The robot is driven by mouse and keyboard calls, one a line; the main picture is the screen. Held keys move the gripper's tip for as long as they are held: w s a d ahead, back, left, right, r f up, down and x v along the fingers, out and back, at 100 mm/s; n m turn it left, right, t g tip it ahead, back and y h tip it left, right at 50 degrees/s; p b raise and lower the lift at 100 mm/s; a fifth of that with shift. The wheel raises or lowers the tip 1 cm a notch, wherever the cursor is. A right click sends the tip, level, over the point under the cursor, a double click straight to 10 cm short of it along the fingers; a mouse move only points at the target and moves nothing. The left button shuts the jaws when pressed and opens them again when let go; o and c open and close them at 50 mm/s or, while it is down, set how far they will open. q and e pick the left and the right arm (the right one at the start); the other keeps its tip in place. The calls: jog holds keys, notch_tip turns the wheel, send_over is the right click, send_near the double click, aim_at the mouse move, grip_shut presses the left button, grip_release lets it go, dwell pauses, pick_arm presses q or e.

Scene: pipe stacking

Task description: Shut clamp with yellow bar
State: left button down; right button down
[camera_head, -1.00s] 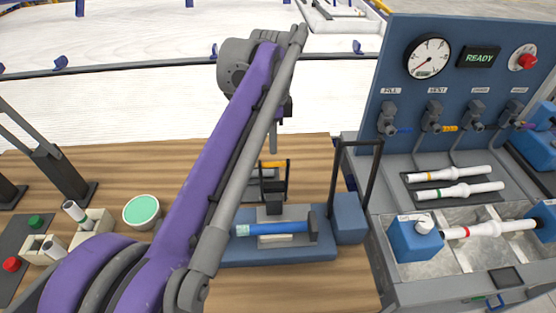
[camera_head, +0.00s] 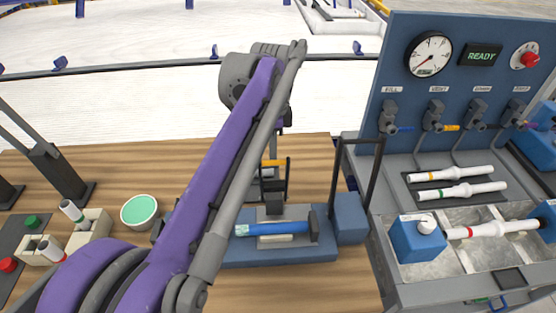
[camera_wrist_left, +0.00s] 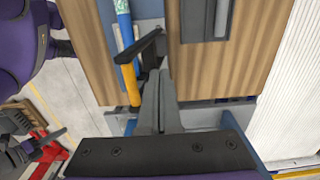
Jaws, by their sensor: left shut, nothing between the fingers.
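A clamp with a yellow bar (camera_head: 273,163) stands behind a blue pipe (camera_head: 272,229) that lies in a blue fixture (camera_head: 275,257) on the wooden table. In the left wrist view the yellow bar (camera_wrist_left: 131,86) is just left of my left gripper (camera_wrist_left: 160,78), with a black clamp arm (camera_wrist_left: 138,48) beside it. My left gripper (camera_head: 280,128) is shut and empty, just beyond and above the yellow bar in the head view, partly hidden by my arm. I cannot tell whether it touches the clamp. My right gripper is out of view.
A black-framed blue block (camera_head: 350,218) stands right of the fixture. A panel with a gauge (camera_head: 429,55) and several valves is farther right, with white pipes (camera_head: 455,173) below it. A green-topped bowl (camera_head: 139,210) is left of my arm.

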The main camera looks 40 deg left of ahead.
aim_at(274, 161)
pick_arm(q)
jog(key=shift+s+d, duration=0.1)
dwell(0.3)
jog(key=shift+s+d+f, duration=0.25)
jog(key=shift+s+d, duration=0.7)
jog(key=shift+s, duration=0.2)
jog(key=shift+s+d, duration=0.1)
jog(key=shift+s+d+f, duration=0.25)
jog(key=shift+s+d, duration=0.5)
jog(key=shift+s, duration=0.15)
jog(key=shift+s+d+f+b, duration=0.15)
jog(key=shift+s+d+f, duration=0.05)
jog(key=shift+s+d, duration=0.25)
jog(key=shift+s+d+f+b, duration=0.2)
jog(key=shift+s+d, duration=0.1)
jog(key=shift+s, duration=0.15)
jog(key=shift+s+d+f, duration=0.6)
jog(key=shift+s+d, duration=0.1)
jog(key=shift+s, duration=0.15)
jog(key=shift+d+f, duration=0.1)
